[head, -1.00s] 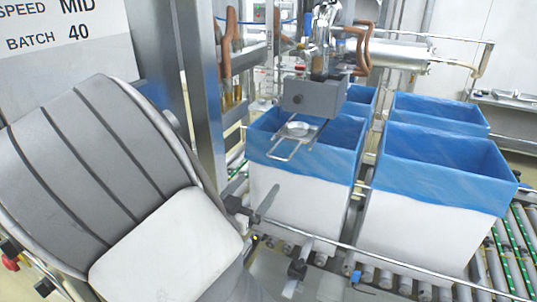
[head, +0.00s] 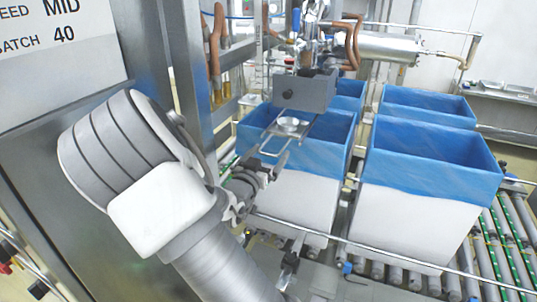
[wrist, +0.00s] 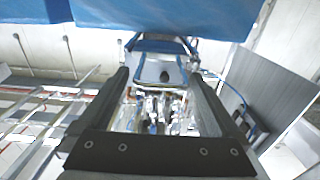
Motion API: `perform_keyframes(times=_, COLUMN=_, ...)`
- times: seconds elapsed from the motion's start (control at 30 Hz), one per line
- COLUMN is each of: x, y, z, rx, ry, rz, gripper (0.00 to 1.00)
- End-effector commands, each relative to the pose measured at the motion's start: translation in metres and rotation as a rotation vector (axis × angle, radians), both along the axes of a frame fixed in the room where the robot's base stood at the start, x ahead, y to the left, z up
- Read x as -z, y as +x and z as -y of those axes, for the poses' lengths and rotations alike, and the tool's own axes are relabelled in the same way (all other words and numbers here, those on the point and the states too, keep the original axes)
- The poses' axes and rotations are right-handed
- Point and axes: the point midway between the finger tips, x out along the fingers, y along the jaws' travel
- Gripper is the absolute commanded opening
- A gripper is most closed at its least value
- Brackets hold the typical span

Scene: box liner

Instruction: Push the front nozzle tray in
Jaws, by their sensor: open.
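The front nozzle tray (head: 289,125) is a thin metal slide with a small round dish. It sticks out from under the grey nozzle housing (head: 305,92), over the near-left blue-lined box. Its wire handle end (head: 270,151) points toward my arm. My gripper (head: 272,168) is just below and in front of that handle, and its fingers are partly hidden by my wrist. In the wrist view my gripper (wrist: 160,76) is open and empty, with its two dark fingers spread. I cannot tell whether the fingers touch the tray.
Several white boxes with blue liners (head: 435,145) stand on a roller conveyor (head: 510,250). A metal guide rail (head: 370,252) runs along their front. A steel cabinet with a sign (head: 55,50) and an upright post (head: 190,75) stand close to my arm on the left.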

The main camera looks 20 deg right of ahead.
Motion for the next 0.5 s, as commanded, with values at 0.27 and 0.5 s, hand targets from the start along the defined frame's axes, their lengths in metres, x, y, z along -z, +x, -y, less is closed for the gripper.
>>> perform_keyframes(times=0.27, x=0.0, y=-0.0005, z=0.0001, rx=0.001, ry=0.0, rz=0.0, gripper=0.64)
perform_keyframes(times=0.5, x=0.0002, y=-0.0011, z=0.0006, rx=0.003, ry=0.0, rz=0.0, gripper=0.21)
